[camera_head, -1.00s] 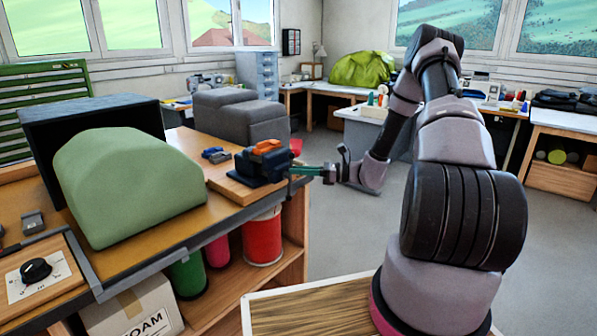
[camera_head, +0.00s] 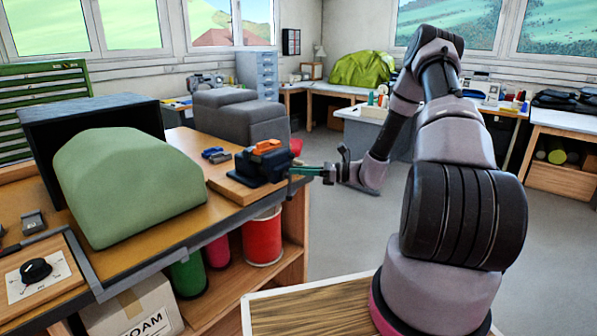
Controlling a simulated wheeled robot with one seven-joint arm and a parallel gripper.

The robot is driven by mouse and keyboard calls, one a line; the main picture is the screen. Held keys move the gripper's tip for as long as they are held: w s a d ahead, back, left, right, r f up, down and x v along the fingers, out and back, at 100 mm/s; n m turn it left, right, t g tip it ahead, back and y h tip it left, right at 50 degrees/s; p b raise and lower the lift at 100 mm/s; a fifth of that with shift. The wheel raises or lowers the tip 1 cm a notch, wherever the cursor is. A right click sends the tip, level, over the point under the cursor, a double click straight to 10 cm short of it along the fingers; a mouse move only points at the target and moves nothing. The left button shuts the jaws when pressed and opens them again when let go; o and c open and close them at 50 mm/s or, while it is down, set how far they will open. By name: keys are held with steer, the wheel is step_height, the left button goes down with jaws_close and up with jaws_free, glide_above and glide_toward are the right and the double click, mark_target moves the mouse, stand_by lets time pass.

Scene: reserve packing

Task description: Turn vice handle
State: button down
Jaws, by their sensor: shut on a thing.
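The vice (camera_head: 262,167) is dark blue with an orange piece at its jaws. It sits on a wooden board (camera_head: 232,188) at the right end of the workbench. A green bar, seemingly the vice's handle (camera_head: 309,171), sticks out to the right past the bench edge. My gripper (camera_head: 328,173) is at the right end of this bar and shut on it. It is small in view, so the exact finger contact is hard to see. My arm reaches in from the right.
A large green foam block (camera_head: 125,185) stands on the workbench (camera_head: 190,148) left of the vice. A small blue tool (camera_head: 215,155) lies behind the vice. Spools, including a red one (camera_head: 263,238), stand on the shelf below. Open floor lies right of the bench.

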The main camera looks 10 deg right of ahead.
stand_by(0.3)
steer(key=shift+s+a+r+n+h, duration=0.1)
steer(key=shift+s+a+n+h, duration=0.2)
steer(key=shift+n+h, duration=0.7)
steer(key=shift+s+a+r+n+h, duration=0.15)
steer(key=shift+a+n+h, duration=0.2)
steer(key=shift+n+h, duration=0.65)
steer(key=shift+s+a+r+n+h, duration=0.1)
steer(key=shift+s+a+n+h, duration=0.2)
steer(key=shift+n+h, duration=0.65)
steer(key=shift+w+n, duration=0.1)
steer(key=shift+n, duration=0.25)
steer(key=c, duration=0.9)
jaws_free()
steer(key=shift+a, duration=0.1)
steer(key=shift+o, duration=0.2)
steer(key=shift+f, duration=0.1)
